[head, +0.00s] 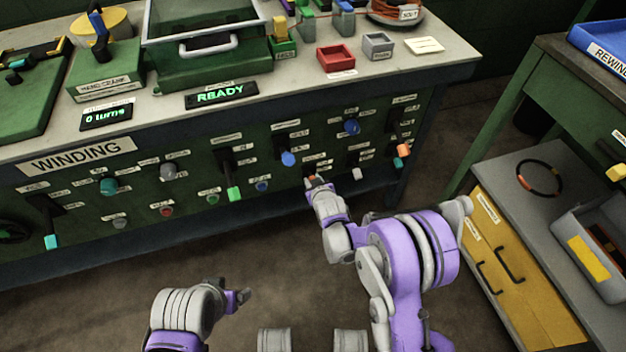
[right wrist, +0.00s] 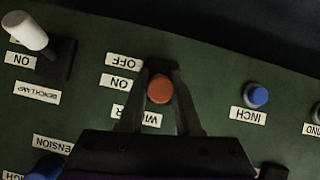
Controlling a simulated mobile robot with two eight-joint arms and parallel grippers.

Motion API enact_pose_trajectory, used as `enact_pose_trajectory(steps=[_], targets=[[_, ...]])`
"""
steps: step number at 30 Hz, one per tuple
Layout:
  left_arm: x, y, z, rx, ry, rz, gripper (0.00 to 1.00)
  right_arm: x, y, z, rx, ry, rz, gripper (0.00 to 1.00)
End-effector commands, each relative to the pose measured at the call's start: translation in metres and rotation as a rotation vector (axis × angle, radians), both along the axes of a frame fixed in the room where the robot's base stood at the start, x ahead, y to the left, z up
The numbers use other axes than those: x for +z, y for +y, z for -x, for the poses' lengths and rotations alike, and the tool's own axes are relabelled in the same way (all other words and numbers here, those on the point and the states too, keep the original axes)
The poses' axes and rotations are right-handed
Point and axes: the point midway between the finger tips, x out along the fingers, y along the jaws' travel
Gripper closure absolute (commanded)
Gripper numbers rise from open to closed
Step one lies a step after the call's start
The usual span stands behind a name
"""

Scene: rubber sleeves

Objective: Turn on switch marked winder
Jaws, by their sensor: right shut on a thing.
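The switch with an orange knob (right wrist: 159,89) is on the green front panel, beside OFF and ON labels and a partly covered label that starts "WIN". These labels appear upside down in the right wrist view. In the head view the orange knob (head: 311,177) is small and mostly covered by my right gripper (head: 315,183). My right gripper (right wrist: 160,76) has its dark fingers on both sides of the knob and is shut on it. I cannot tell whether the lever is at OFF or ON. My left gripper (head: 241,297) hangs low, away from the panel; its opening is unclear.
A blue INCH button (right wrist: 257,96) and a white-handled bench lamp switch (right wrist: 32,38) flank the orange knob. Several other levers and knobs cover the panel below the WINDING sign (head: 82,155). A yellow drawer cabinet (head: 510,270) stands at right. Floor between is clear.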

Motion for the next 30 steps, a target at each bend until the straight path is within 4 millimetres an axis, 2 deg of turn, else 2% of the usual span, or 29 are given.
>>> enact_pose_trajectory(steps=[1, 9, 25, 26, 30], targets=[[0.0047, 0.0, 0.0008, 0.0, -0.001, 0.0, 0.19, 0.0049, 0.0004, -0.0015, 0.0, 0.02, 0.007, 1.0], [0.0116, 0.0, 0.002, 0.0, -0.002, 0.0, 0.19, 0.0069, 0.0007, -0.0023, 0.001, 0.112, 0.038, 1.0], [0.0129, 0.0, 0.0022, 0.0, -0.003, 0.0, 0.19, 0.0072, 0.0006, -0.0022, 0.0, 0.134, 0.045, 1.0], [0.0129, 0.0, 0.0022, 0.0, -0.003, 0.0, 0.19, 0.0072, 0.0006, -0.0022, 0.0, 0.134, 0.045, 0.66], [0.0129, 0.0, 0.0022, 0.0, -0.003, 0.0, 0.19, 0.0071, 0.0005, -0.0019, 0.0, 0.135, 0.045, 0.4]])
